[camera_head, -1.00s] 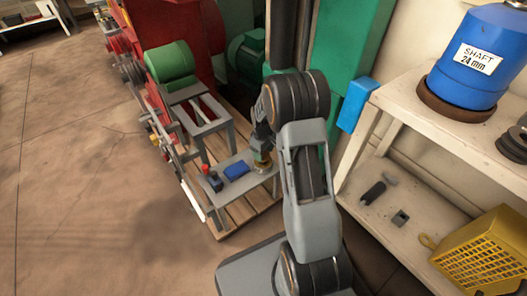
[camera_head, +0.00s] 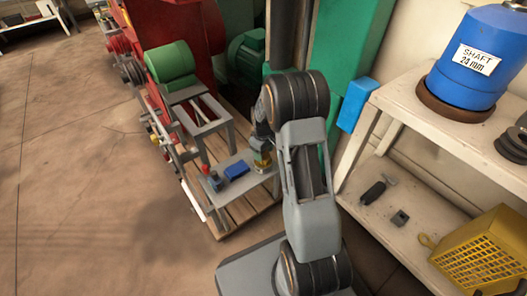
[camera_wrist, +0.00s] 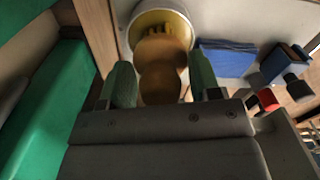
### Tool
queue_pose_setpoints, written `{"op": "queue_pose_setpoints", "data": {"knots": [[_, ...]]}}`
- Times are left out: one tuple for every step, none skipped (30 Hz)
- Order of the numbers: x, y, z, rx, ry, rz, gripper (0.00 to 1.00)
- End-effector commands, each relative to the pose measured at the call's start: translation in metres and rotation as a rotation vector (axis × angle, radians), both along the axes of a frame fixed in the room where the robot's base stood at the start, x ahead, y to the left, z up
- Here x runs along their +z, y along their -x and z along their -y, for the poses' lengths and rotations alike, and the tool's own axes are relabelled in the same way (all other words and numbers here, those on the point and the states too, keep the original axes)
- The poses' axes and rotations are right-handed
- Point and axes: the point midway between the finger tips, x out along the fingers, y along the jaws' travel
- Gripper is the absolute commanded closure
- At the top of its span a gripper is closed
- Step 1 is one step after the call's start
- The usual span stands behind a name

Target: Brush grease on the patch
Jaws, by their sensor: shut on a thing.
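My gripper (camera_wrist: 163,82) is shut on a brush with a rounded brown wooden handle (camera_wrist: 160,68). I cannot tell whether the bristles touch the grease. In the head view the pot (camera_head: 262,162) stands on the grey shelf (camera_head: 250,187) below my wrist, and my arm hides most of the brush. I cannot make out the patch in either view.
A blue block or cloth (camera_head: 237,171) and a small dark item with a red top (camera_head: 208,174) lie left of the pot. A grey stand (camera_head: 207,122) rises behind them. A green housing (camera_head: 340,75) stands close behind my arm. A cream shelf (camera_head: 425,200) is at right.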

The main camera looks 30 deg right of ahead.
Motion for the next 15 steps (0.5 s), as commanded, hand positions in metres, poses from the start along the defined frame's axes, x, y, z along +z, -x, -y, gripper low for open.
{"op": "queue_pose_setpoints", "data": {"knots": [[-0.002, 0.0, 0.0, 0.0, 0.0, -0.001, 0.62], [-0.001, 0.0, 0.0, 0.0, 0.0, -0.001, 0.62], [-0.001, 0.0, 0.0, 0.0, 0.0, -0.001, 0.62], [0.0, 0.0, 0.0, 0.0, 0.0, -0.001, 0.62], [0.0, 0.0, 0.0, 0.0, 0.0, -0.001, 0.62], [0.002, 0.0, 0.0, 0.0, 0.0, -0.001, 0.62], [0.003, 0.0, 0.0, 0.0, 0.0, -0.001, 0.62], [0.005, 0.001, 0.0, 0.0, 0.0, -0.001, 0.62], [0.008, 0.0, 0.0, 0.0, 0.0, -0.001, 0.62], [0.01, 0.0, 0.0, 0.0, 0.0, -0.001, 0.62], [0.013, 0.0, 0.0, 0.0, 0.0, -0.001, 0.62], [0.016, 0.0, 0.0, 0.0, 0.0, -0.001, 0.62], [0.019, 0.0, 0.0, 0.0, 0.0, -0.001, 0.62], [0.022, 0.0, 0.0, 0.0, 0.0, 0.0, 0.62], [0.025, 0.0, 0.0, 0.0, 0.0, 0.0, 0.62]]}}
